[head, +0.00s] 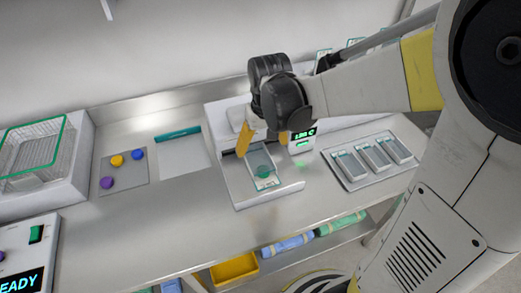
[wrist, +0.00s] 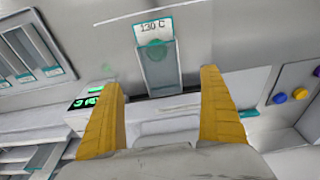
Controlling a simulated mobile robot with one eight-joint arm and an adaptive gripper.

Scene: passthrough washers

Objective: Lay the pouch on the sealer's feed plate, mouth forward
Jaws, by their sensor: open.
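The pouch (head: 262,171), a narrow grey-clear strip with a teal round mark, lies flat on the sealer's pale feed plate (head: 240,188). Its white label, reading 130 C in the wrist view, is toward the bench's front edge; its other end points at the sealer body (head: 238,118). I cannot tell which end is the mouth. My gripper (head: 263,145) is open and empty above the plate, its yellow fingers apart. In the wrist view the pouch (wrist: 160,65) shows between and beyond the fingers (wrist: 161,80), apart from them.
A grey tray (head: 345,181) with three similar pouches stands right of the sealer. To the left are a white sheet with a teal bar (head: 182,155), a small mat with coloured discs (head: 125,172) and a wire basket (head: 35,150). A control box reading READY (head: 22,262) is front left.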

